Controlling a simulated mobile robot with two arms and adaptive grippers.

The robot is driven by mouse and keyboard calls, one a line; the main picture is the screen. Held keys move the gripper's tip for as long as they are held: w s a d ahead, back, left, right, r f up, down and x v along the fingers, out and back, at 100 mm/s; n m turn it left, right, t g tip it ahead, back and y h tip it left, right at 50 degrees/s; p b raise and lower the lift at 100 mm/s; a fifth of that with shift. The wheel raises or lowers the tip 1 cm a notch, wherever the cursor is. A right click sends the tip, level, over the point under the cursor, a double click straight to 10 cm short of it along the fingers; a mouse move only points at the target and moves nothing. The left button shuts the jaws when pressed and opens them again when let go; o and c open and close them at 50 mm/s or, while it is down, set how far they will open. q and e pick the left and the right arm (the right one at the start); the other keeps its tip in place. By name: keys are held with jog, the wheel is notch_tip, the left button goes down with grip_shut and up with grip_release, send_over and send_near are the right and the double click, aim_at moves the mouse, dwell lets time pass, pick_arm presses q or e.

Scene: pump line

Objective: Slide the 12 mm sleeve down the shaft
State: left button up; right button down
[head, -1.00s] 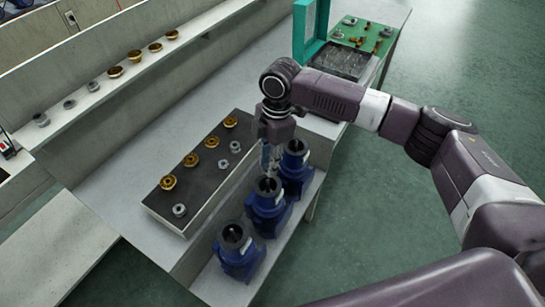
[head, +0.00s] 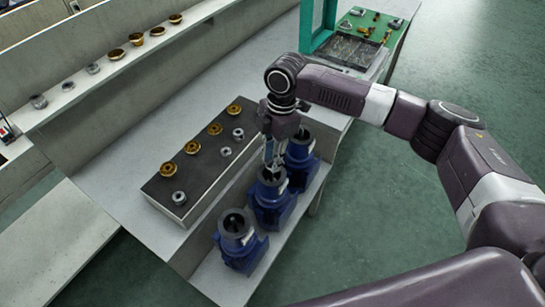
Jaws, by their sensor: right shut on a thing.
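Three blue pump housings stand in a row on a low shelf at the bench front: a near one (head: 240,243), a middle one (head: 272,205) and a far one (head: 301,162). My right gripper (head: 270,165) points down over the open top of the middle pump. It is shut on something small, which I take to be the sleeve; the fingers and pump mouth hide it. The shaft inside the middle pump is hardly visible. The near pump shows a dark open mouth with a shaft in it. My left gripper is not in view.
A dark-topped block (head: 203,155) beside the pumps carries several brass and grey parts. A raised ledge (head: 100,75) behind holds more of them. A green frame (head: 318,27) and a green board (head: 372,27) with small parts are at the back. Open floor lies right.

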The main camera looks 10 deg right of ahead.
jog(key=shift+f, duration=1)
dwell(1.1)
jog(key=c, duration=1.5)
grip_release()
jog(key=shift+c, duration=0.2)
jog(key=shift+r, duration=0.1)
notch_tip(320, 180, up, 12)
jog(key=d, duration=0.1)
jog(key=shift+w+d, duration=0.2)
jog(key=shift+s+f, duration=0.1)
jog(key=shift+f, duration=0.15)
